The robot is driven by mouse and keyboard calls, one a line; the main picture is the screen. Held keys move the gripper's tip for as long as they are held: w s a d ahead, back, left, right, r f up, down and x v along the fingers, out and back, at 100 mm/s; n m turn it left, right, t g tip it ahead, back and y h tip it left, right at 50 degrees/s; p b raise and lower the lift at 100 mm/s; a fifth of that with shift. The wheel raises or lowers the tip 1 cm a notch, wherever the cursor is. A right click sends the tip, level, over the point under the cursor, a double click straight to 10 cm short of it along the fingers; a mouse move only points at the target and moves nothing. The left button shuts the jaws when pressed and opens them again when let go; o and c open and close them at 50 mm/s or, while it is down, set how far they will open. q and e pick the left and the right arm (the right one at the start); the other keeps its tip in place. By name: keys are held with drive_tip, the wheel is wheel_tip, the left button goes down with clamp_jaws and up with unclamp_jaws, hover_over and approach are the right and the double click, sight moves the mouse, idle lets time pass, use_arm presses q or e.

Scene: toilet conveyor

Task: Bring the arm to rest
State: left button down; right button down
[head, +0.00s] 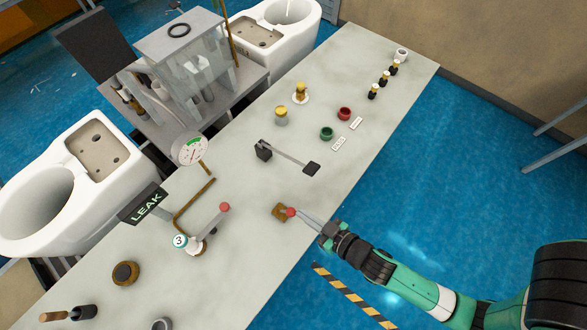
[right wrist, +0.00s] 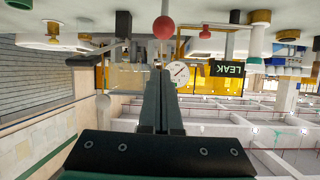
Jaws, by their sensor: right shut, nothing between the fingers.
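My right gripper (head: 300,215) reaches in from the lower right over the panel. Its fingers are shut and empty. The tips are close to a red ball knob (head: 291,212) on a small brown base (head: 278,211); I cannot tell whether they touch it. In the right wrist view, which is upside down, the shut fingers (right wrist: 163,85) point at the red ball (right wrist: 163,27), just beyond their tips. My left gripper is not in view.
The grey panel (head: 240,270) carries a red-tipped lever (head: 224,207), a LEAK sign (head: 146,204), a gauge (head: 190,150), a black flat-ended lever (head: 311,168), and green (head: 327,133) and red (head: 344,113) buttons. White toilets stand behind.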

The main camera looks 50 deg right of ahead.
drive_tip(key=shift+s+r, duration=0.2)
drive_tip(key=shift+s, duration=0.3)
drive_tip(key=shift+w, duration=0.1)
